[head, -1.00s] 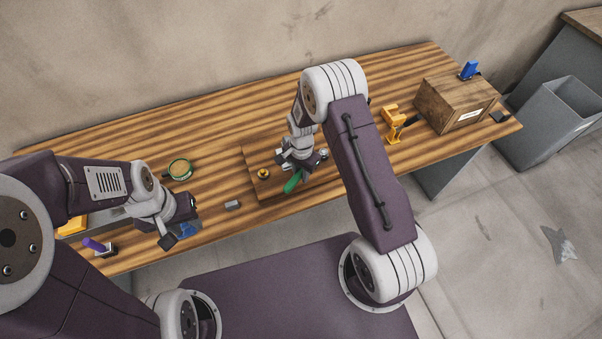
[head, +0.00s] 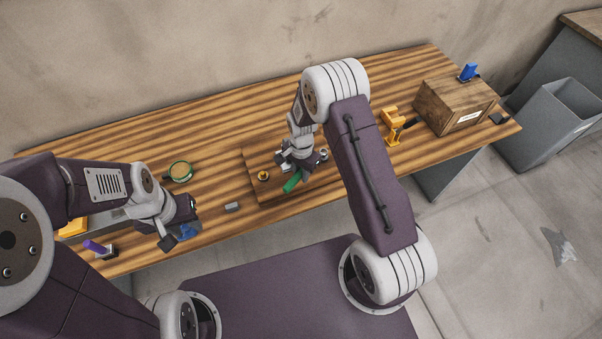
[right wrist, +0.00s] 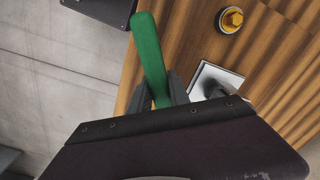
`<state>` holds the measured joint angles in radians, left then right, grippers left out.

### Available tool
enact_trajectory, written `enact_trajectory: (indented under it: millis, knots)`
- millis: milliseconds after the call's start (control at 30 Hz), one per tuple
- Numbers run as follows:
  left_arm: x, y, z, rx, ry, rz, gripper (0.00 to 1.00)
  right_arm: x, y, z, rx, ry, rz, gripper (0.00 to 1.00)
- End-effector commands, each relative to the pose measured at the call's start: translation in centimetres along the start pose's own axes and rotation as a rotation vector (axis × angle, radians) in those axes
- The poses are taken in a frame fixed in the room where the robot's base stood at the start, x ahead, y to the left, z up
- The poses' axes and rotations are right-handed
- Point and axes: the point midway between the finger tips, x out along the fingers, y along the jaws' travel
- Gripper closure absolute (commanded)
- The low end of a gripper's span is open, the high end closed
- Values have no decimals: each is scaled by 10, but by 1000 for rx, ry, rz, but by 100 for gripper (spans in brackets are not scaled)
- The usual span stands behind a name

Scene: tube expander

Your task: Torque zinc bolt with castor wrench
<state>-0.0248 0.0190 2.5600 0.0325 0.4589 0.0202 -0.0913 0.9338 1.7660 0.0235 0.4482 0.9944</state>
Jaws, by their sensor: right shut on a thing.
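My right gripper (head: 300,172) is shut on a green handle (right wrist: 148,55), which I take to be the wrench's. The handle also shows in the head view (head: 292,184), just above the wooden board (head: 285,195). The wrench's working end is hidden. A yellow bolt-like piece (head: 263,175) stands on the board left of the gripper; it also shows in the right wrist view (right wrist: 231,19). Silvery pieces lie close around the gripper; I cannot tell which is the zinc bolt. My left gripper (head: 180,228) is open over the table's front left.
A green-rimmed round container (head: 180,171) and a small grey block (head: 232,206) are on the table (head: 220,135). A yellow tool (head: 393,125) and wooden box (head: 453,103) stand at right. A purple-handled thing (head: 95,246) is at front left.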

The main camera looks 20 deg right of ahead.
Motion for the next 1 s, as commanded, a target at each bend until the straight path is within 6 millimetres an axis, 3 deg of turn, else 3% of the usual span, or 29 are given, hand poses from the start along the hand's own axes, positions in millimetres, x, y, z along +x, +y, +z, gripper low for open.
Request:
enact_trajectory:
  millis: [1000]
  knots:
    - [-64, 1, -7, 0, 0, 0, 64, -79, 0, 1, 0, 0, 0, 100]
